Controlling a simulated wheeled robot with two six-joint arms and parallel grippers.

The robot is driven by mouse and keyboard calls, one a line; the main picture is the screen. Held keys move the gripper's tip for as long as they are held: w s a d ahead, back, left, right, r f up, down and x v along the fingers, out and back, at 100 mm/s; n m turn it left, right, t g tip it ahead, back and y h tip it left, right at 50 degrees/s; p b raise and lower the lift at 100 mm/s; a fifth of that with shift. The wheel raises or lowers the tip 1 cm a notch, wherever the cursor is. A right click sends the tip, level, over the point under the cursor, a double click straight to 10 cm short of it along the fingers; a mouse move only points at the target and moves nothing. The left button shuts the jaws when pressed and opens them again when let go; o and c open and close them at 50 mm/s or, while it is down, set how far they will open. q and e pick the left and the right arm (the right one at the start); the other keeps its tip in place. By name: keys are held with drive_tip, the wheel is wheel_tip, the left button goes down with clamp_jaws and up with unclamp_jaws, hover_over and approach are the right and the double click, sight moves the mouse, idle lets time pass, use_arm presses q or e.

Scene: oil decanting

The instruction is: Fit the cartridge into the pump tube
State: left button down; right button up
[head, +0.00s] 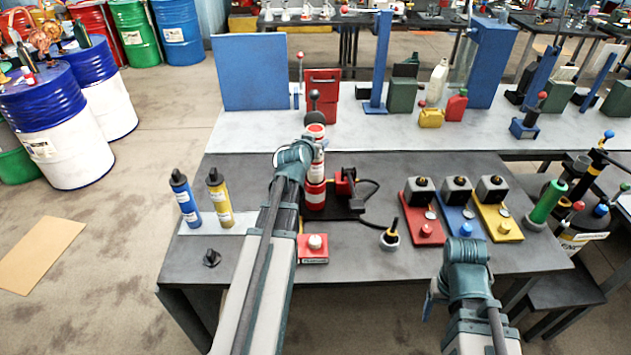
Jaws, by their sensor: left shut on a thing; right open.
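My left gripper (312,155) is shut on a red-and-white cartridge (318,132). It holds the cartridge upright at the pump on the dark table. A red tube with a white label (315,195) stands directly below the cartridge, in line with it. My gripper and wrist cover part of the join, so I cannot tell whether the cartridge's lower end is inside the tube or just above it. A blue cartridge (189,203) and a yellow cartridge (220,198) stand upright on the left. My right gripper (432,303) is open and empty near the table's front edge, mostly hidden by its wrist.
A red block with a black hose (345,185) sits right of the tube. A red button box (313,247) is near the front edge. Red, blue and yellow stations (424,215) stand on the right. A black knob (211,257) lies front left. The front left table is mostly free.

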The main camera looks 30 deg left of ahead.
sight(313, 173)
use_arm(q)
wheel_tip(313, 173, down, 7)
drive_tip(key=b, duration=0.5)
drive_tip(key=shift+b, duration=0.35)
drive_tip(key=shift+f, duration=0.15)
wheel_tip(313, 173, down, 4)
drive_tip(key=b, duration=0.4)
drive_tip(key=shift+f, duration=0.1)
drive_tip(key=shift+b, duration=0.3)
drive_tip(key=shift+f, duration=0.25)
drive_tip(key=shift+c, duration=1.8)
unclamp_jaws()
drive_tip(key=shift+r, duration=0.1)
